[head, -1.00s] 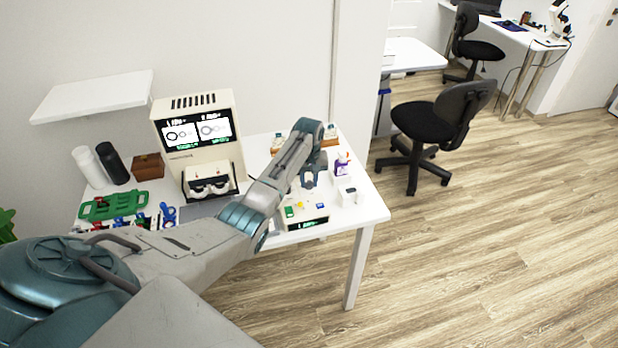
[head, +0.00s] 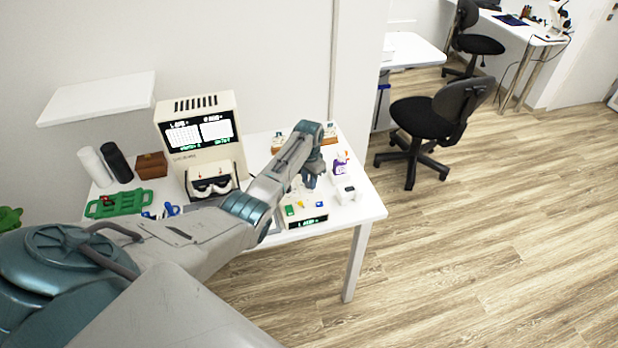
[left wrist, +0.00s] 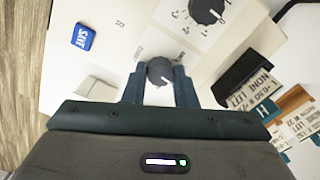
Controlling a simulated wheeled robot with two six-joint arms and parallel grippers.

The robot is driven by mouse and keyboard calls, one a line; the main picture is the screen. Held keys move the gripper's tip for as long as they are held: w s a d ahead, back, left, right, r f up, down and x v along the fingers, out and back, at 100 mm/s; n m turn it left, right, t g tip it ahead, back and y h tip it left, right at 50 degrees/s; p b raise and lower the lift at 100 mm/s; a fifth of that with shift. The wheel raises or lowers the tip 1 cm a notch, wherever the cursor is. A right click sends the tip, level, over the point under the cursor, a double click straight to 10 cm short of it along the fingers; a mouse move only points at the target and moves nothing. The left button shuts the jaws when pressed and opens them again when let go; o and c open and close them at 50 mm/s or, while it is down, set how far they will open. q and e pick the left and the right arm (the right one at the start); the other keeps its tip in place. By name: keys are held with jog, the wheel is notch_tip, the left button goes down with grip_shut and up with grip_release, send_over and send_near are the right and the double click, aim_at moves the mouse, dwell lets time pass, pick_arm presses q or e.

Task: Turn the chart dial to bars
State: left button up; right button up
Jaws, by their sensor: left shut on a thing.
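A dark round dial (left wrist: 160,72) with a white pointer line sits on the white panel in the left wrist view. My left gripper (left wrist: 159,88) is shut on it, one finger on each side. The small marks around it are unreadable. A larger dark dial (left wrist: 206,10) is beyond it, apart from the fingers. In the head view my left gripper (head: 312,182) is over the back of the white control box (head: 304,214), hiding the dial. The eye-test machine (head: 199,135) shows two white panels with grid-like patterns on its screen. My right gripper is not in view.
A blue SAVE button (left wrist: 83,37) is on the panel. A small white box (head: 346,193) and a purple-white bottle (head: 341,168) stand right of the gripper. A green rack (head: 118,203), a brown box (head: 151,165) and two cylinders are at left.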

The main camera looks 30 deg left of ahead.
pick_arm(q)
jog(key=m, duration=0.5)
jog(key=shift+w+r+m+p, duration=0.1)
jog(key=shift+r+m+p, duration=0.05)
jog(key=shift+m+p, duration=0.2)
jog(key=shift+m, duration=2.25)
jog(key=o, duration=1)
jog(key=shift+c, duration=0.2)
jog(key=shift+o, duration=0.2)
